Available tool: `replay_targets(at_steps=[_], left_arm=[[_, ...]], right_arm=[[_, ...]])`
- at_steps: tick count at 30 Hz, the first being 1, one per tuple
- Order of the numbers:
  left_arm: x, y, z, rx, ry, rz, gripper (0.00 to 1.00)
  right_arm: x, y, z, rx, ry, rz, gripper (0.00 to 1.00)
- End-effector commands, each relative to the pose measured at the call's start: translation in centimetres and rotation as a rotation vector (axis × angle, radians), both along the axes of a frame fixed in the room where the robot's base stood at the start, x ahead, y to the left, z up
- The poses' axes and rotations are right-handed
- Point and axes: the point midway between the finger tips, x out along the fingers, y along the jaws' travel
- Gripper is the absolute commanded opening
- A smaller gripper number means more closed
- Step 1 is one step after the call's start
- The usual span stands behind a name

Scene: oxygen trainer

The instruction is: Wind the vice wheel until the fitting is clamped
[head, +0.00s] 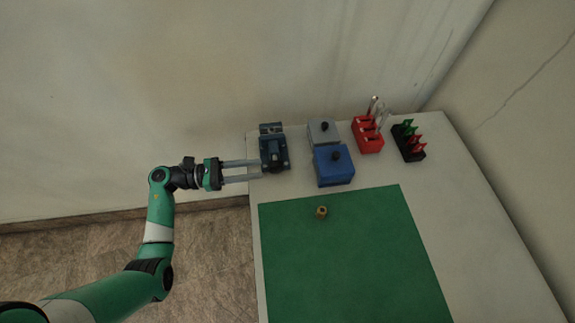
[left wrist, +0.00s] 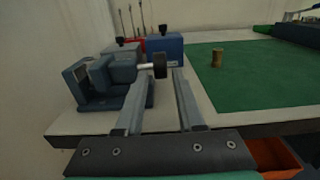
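The blue-grey vice (head: 273,150) stands at the table's far left corner; it also shows in the left wrist view (left wrist: 92,88). Its dark wheel (left wrist: 160,65) sits on a pale shaft. A small brass fitting (head: 321,212) stands upright on the green mat, apart from the vice; it also shows in the left wrist view (left wrist: 217,58). I see no fitting between the vice jaws, though their inside is partly hidden. My left gripper (head: 261,169) is open, its fingertips close to the wheel, one to each side of it in the wrist view. Contact cannot be told. My right gripper is out of view.
A blue box (head: 333,168) and a grey box (head: 323,132), each with a black knob, stand right of the vice. A red rack (head: 368,136) and a black rack (head: 408,146) stand farther right. The green mat (head: 350,265) is mostly clear. A wall stands behind.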

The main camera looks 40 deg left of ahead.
Motion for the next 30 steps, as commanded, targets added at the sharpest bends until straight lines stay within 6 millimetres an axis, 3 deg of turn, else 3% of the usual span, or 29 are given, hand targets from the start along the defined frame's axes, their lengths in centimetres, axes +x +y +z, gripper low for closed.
replay_targets(at_steps=[12, 23, 24, 30], left_arm=[[6.8, -5.3, -0.1, 0.001, -0.001, -0.004, 0.38], [7.7, -5.9, 0.0, 0.001, -0.001, 0.000, 0.38], [7.7, -5.9, 0.0, 0.001, -0.001, 0.000, 0.36], [7.7, -5.9, 0.0, 0.001, -0.001, 0.000, 0.00]], right_arm=[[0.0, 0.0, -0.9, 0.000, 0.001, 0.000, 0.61], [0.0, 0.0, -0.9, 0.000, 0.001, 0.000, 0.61], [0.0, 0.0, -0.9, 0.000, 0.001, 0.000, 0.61], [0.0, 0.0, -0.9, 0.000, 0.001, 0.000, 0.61]])
